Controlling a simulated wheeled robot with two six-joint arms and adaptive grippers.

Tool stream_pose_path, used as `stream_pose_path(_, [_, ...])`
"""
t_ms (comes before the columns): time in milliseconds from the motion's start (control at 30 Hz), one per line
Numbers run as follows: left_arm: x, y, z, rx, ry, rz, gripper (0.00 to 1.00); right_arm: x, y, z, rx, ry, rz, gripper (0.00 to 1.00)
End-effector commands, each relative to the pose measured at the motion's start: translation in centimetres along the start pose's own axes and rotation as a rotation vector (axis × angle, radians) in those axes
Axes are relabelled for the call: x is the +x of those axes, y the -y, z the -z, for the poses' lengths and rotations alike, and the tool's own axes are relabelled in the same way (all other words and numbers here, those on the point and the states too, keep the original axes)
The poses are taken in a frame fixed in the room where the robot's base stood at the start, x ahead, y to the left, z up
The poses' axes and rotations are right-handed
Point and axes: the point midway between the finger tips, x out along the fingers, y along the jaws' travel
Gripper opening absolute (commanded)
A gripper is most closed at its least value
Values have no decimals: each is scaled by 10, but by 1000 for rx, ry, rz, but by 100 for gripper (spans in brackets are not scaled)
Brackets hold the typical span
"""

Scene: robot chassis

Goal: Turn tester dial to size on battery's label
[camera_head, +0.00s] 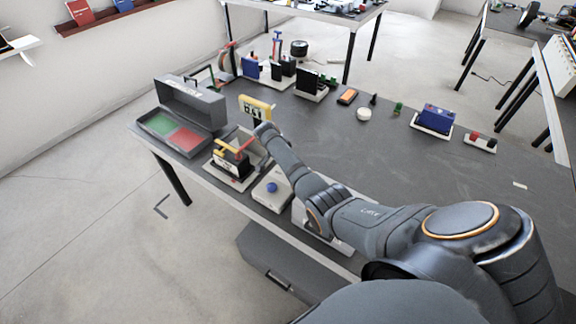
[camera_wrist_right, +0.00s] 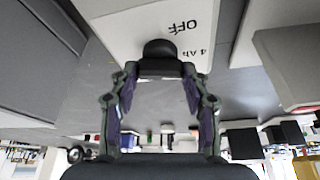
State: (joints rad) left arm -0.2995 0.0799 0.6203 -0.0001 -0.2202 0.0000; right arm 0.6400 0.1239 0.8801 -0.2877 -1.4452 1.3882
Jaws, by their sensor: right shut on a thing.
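In the right wrist view, a dark dial knob (camera_wrist_right: 160,48) sits on a white tester panel (camera_wrist_right: 130,30). The panel's printed "OFF" and "4 Ah" appear upside down beside the knob. My right gripper (camera_wrist_right: 160,72) has its fingers on either side of the knob and is shut on it. A black battery (camera_head: 228,165) with a pale label stands near red and yellow clamps. Its label is too small to read. My left gripper is out of view.
An open grey case (camera_head: 190,100) with green and red compartments stands at the table's left corner. A pale box with a blue button (camera_head: 271,187) is near the front edge. A blue battery (camera_head: 436,118) and several small parts line the far side. The right tabletop is mostly clear.

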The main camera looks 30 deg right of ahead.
Motion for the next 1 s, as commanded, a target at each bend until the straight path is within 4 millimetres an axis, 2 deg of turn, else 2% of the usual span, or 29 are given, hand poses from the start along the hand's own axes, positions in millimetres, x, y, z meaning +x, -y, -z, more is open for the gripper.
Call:
stream_pose_path(433, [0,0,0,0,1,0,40,0,0,-1,7,2,-2,15])
stream_pose_path(467, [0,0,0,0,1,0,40,0,0,-1,7,2,-2,50])
stream_pose_path(600, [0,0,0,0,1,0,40,0,0,-1,6,2,-2,69])
stream_pose_path(900, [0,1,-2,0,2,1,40,-1,0,0,6,1,-2,70])
stream_pose_path(1000, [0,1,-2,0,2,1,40,-8,1,0,7,1,1,70])
